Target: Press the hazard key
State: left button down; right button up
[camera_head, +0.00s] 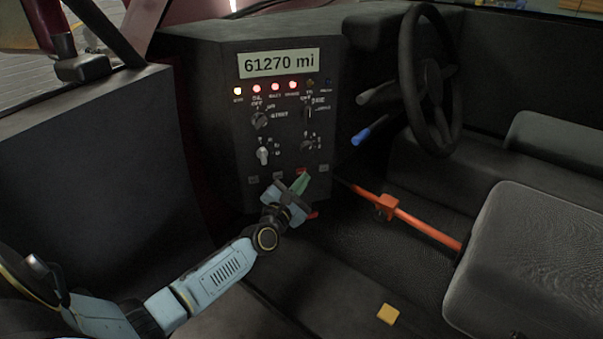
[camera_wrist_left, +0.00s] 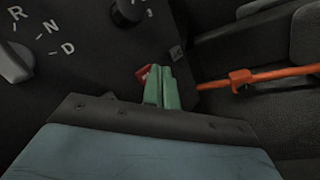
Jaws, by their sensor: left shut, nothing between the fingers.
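The hazard key looks to be the small red key (camera_head: 301,170) low on the dark dash panel (camera_head: 225,110), in a row with darker keys. In the left wrist view the red key (camera_wrist_left: 143,74) shows just beyond and left of the fingertips. My left gripper (camera_head: 301,182) is shut and empty, its green fingers together and pointing at the red key. In the wrist view the fingers (camera_wrist_left: 162,80) partly cover the key. I cannot tell whether the tips touch it. My right gripper is not in view.
Above are a display reading 61270 mi (camera_head: 279,62), a row of lamps and several knobs, including a white gear knob (camera_head: 263,155). An orange bar (camera_head: 420,223) runs right of the panel, below the steering wheel (camera_head: 428,80). A yellow block (camera_head: 388,314) lies on the floor.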

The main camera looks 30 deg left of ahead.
pick_arm(q)
jog(key=shift+s+d+p, duration=0.7)
jog(key=shift+s+d, duration=0.25)
jog(key=shift+d, duration=0.2)
jog(key=shift+s+d+p, duration=0.7)
jog(key=shift+s+d, duration=0.25)
jog(key=shift+d, duration=0.2)
dwell(0.5)
